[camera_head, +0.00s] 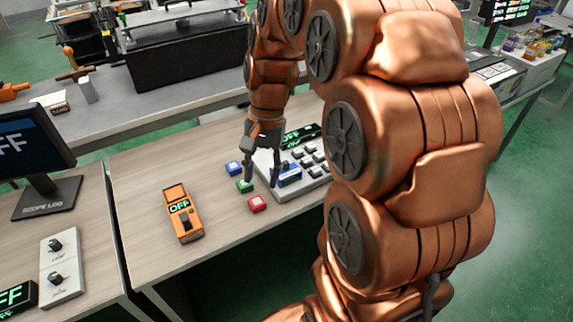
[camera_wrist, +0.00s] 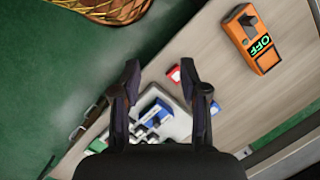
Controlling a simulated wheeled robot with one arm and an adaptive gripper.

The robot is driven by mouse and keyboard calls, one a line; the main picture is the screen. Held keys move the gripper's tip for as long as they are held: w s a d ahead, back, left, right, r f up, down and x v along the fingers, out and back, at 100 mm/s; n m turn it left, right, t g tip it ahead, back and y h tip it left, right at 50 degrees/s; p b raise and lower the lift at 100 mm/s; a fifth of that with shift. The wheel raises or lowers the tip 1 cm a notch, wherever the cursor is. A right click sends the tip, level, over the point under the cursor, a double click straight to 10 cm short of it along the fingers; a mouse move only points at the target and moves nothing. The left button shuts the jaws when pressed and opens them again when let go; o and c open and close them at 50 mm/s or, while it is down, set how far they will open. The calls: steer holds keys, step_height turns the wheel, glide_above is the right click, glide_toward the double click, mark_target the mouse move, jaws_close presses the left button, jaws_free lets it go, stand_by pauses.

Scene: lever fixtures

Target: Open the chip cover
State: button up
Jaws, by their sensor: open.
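A grey panel (camera_head: 290,193) lies on the wooden bench with a blue-topped part (camera_head: 289,176) near its left front edge, which may be the chip cover; it looks closed. In the wrist view the blue-and-white part (camera_wrist: 157,112) shows between my fingers, on the panel (camera_wrist: 178,125). My gripper (camera_head: 261,182) is open and empty, pointing down just left of the blue part. Its two fingers also show in the wrist view (camera_wrist: 160,70). I cannot tell whether a finger touches the part. The right finger hides some of the panel's left edge.
Blue (camera_head: 234,168), green (camera_head: 244,186) and red (camera_head: 257,204) blocks sit left of the panel, close to my gripper. An orange device (camera_head: 183,213) reading OFF lies further left. Dark buttons (camera_head: 312,155) and a green-lit display (camera_head: 300,135) are behind the blue part. The bench's front left is clear.

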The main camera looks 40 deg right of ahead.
steer(key=w+d+f+m+y+b, duration=0.1)
steer(key=w+d+f+m, duration=0.15)
steer(key=w+d, duration=0.2)
steer(key=w+d+f+m+b, duration=0.1)
steer(key=w+d+m, duration=0.2)
steer(key=d, duration=0.2)
steer(key=m+t+y, duration=0.1)
steer(key=m+t, duration=0.1)
steer(key=m, duration=0.2)
glide_toward(287, 162)
steer(key=f, duration=0.2)
steer(key=shift+a+x, duration=0.2)
steer(key=shift+x, duration=1.85)
steer(key=shift+a+x, duration=0.15)
steer(key=shift+x, duration=1.9)
steer(key=shift+w+r, duration=0.15)
steer(key=shift+r, duration=0.05)
steer(key=shift+c, duration=0.3)
jaws_close()
